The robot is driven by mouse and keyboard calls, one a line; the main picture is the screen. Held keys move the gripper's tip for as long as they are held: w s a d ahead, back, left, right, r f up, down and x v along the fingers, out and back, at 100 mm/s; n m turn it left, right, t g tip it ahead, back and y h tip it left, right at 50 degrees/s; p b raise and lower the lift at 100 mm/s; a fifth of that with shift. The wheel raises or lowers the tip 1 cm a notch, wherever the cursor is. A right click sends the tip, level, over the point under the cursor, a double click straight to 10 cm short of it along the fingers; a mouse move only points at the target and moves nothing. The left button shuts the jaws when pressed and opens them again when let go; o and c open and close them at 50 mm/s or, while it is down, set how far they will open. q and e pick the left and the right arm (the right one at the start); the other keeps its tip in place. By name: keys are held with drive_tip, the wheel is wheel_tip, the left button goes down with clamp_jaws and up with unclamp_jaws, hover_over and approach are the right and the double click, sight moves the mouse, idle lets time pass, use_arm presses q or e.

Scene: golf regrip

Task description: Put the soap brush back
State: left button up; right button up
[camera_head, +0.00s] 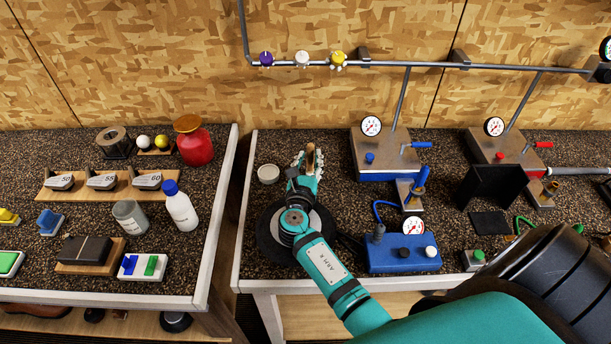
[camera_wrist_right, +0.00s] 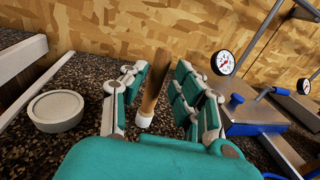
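The soap brush has a wooden handle (camera_head: 311,156) and a pale end; in the right wrist view the handle (camera_wrist_right: 157,82) slants between my right gripper's fingers, with the pale end toward the palm. My right gripper (camera_head: 307,165) is over the right-hand bench. Its teal fingers (camera_wrist_right: 160,78) stand apart around the brush, with a clear gap on the brush's right side; the left finger is close to it, and I cannot tell if they touch. A small pale round dish (camera_head: 268,173) sits just left of the gripper and also shows in the wrist view (camera_wrist_right: 55,108). My left gripper is not in view.
Pressure-gauge stands (camera_head: 385,158) and a blue box (camera_head: 403,252) stand to the right. A dark round disc under my wrist is partly hidden. A gap separates the left bench, with its white bottle (camera_head: 182,210) and red jar (camera_head: 196,148). A pipe runs along the wall.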

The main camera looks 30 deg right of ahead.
drive_tip(key=b+v, duration=0.1)
drive_tip(key=v, duration=0.6)
drive_tip(key=shift+s+a, duration=0.15)
drive_tip(key=shift+s, duration=0.1)
